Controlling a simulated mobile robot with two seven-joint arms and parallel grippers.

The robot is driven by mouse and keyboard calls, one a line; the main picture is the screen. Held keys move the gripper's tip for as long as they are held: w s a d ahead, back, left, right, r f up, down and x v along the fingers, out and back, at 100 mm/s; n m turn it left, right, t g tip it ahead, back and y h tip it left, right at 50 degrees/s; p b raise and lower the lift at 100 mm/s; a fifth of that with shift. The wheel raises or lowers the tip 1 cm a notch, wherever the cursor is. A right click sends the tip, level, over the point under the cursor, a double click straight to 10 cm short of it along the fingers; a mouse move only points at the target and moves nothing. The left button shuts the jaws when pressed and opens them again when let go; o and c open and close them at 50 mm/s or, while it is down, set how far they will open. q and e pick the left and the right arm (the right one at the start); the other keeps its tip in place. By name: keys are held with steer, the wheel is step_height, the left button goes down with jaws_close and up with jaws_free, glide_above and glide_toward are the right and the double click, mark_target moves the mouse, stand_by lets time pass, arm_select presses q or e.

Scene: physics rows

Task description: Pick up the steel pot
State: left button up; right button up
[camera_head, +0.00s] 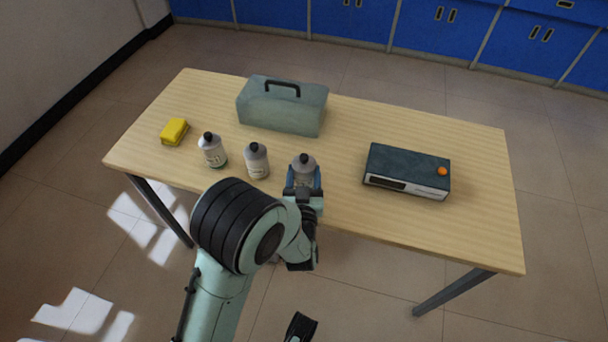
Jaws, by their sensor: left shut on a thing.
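I see no pot shape that I can make out on the wooden table (400,228). My left gripper (303,184) is at the table's front edge, with its fingers around a grey bottle with a dark cap (303,162). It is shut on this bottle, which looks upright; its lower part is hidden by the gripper. I cannot tell whether the bottle touches the table. Two similar bottles stand upright to the left, a middle one (257,161) and a left one (212,151). My right gripper does not show clearly.
A grey-green toolbox with a dark handle (281,112) stands at the back. A yellow block (174,131) lies at the left. A dark box with an orange knob (405,168) stands at the right. The table's far right is clear. Blue cabinets (440,35) line the back.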

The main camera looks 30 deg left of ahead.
arm_select(q)
steer(key=shift+r, duration=0.1)
